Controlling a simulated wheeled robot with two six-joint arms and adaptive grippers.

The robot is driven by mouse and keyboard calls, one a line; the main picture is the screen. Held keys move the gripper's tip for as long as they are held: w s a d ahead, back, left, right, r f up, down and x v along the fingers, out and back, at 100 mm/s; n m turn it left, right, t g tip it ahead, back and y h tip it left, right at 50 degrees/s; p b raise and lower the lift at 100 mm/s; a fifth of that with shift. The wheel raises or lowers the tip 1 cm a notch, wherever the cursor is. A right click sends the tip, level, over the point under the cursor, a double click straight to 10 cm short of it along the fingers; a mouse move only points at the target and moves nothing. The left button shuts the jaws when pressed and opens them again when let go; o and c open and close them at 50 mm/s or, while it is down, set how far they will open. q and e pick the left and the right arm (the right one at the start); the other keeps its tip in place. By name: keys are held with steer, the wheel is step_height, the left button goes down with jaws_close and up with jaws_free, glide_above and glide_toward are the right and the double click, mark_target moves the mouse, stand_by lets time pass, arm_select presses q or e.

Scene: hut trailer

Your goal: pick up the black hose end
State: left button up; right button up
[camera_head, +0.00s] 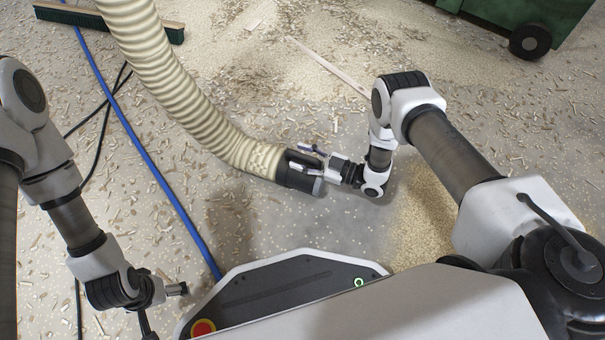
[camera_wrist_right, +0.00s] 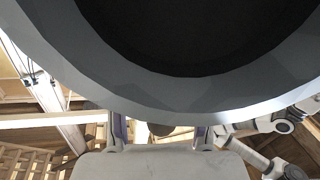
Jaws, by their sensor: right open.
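In the right wrist view the cuff's round dark opening and grey rim (camera_wrist_right: 150,95) fill the top, and the fingertips of the right gripper (camera_wrist_right: 160,132) show apart below, partly hidden by the rim. My left gripper (camera_head: 165,292) hangs at the lower left, away from the hose; its jaw state is unclear.
A blue cable (camera_head: 150,160) and black cables (camera_head: 100,105) run along the floor at left. A broom head (camera_head: 110,20) lies at the top left. A green wheeled bin (camera_head: 535,22) stands at the top right. Wood chips litter the floor; a sawdust heap (camera_head: 425,220) lies right.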

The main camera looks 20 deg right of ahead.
jaws_close()
steer(key=shift+r, duration=0.1)
